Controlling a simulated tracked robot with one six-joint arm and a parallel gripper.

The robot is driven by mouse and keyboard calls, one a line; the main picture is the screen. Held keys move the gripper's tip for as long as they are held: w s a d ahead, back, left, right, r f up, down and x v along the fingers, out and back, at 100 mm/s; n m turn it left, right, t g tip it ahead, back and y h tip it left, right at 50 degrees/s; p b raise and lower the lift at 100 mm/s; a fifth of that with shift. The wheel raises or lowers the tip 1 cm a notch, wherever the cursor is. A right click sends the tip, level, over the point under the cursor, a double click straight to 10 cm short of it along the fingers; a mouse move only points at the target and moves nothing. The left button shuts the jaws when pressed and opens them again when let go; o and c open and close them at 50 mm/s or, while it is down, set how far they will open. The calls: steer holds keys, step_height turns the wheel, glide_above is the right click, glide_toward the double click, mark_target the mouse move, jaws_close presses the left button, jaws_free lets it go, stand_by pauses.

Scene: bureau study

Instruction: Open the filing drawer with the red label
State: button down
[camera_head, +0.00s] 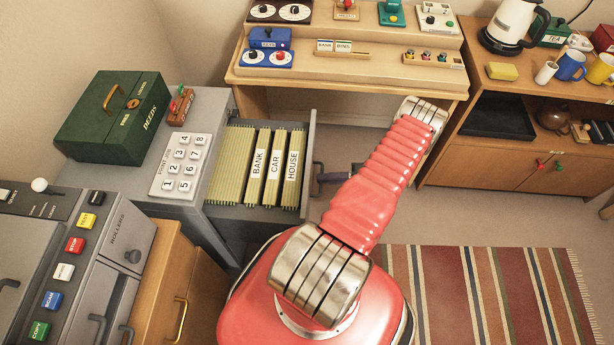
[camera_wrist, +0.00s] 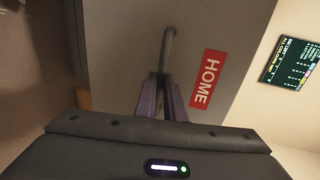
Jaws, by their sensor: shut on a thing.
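The filing drawer (camera_head: 311,145) stands pulled out of the grey cabinet (camera_head: 215,112), with hanging folders marked BANK, CAR and HOUSE showing inside. In the wrist view its grey front (camera_wrist: 125,45) fills the middle, with a red label (camera_wrist: 207,80) reading HOME and a bar handle (camera_wrist: 168,48). My gripper (camera_wrist: 163,88) is shut on the handle, its two purple-grey fingers on either side of the bar. In the head view my gripper (camera_head: 322,178) shows small beside the drawer front, partly hidden by my red arm.
A green DEEDS box (camera_head: 115,118) and a number pad (camera_head: 180,165) sit on the cabinet top. A wooden desk (camera_head: 345,75) stands behind, and a sideboard (camera_head: 530,160) at the right. A striped rug (camera_head: 490,295) lies on the open floor at the right.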

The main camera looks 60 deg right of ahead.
steer(key=shift+s+d+f, duration=0.1)
steer(key=shift+s+d, duration=0.1)
steer(key=shift+s, duration=0.35)
steer(key=shift+s+d+f, duration=0.1)
steer(key=shift+s+d, duration=0.1)
steer(key=shift+s, duration=0.3)
steer(key=c, duration=1.9)
jaws_free()
steer(key=shift+d+r, duration=0.1)
steer(key=shift+o, duration=0.2)
steer(key=v, duration=1.3)
steer(key=shift+s+d, duration=0.25)
steer(key=shift+s, duration=0.1)
